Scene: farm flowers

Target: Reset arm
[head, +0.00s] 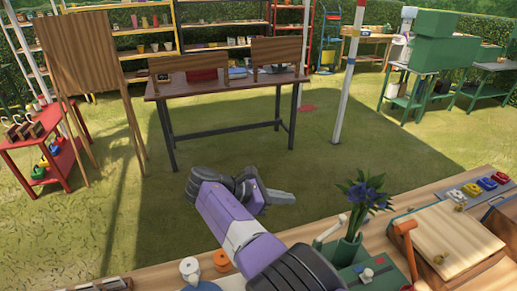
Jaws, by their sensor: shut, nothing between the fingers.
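My gripper (281,197) is at the end of my purple and black arm in the head view. It points to the right and hangs in the air past the far edge of the wooden table, over the grass. Its fingers look closed together and hold nothing. The arm reaches up from the bottom of the picture, to the left of a green vase (344,250) with dark blue flowers (369,193). The gripper touches no object that I can see.
The wooden table (393,236) carries an orange-handled tool (406,243), a wooden box (447,241) and a white spool (190,268). A dark table (222,88) stands beyond on the grass, beside a wooden easel board (80,52). Open grass (372,138) lies between.

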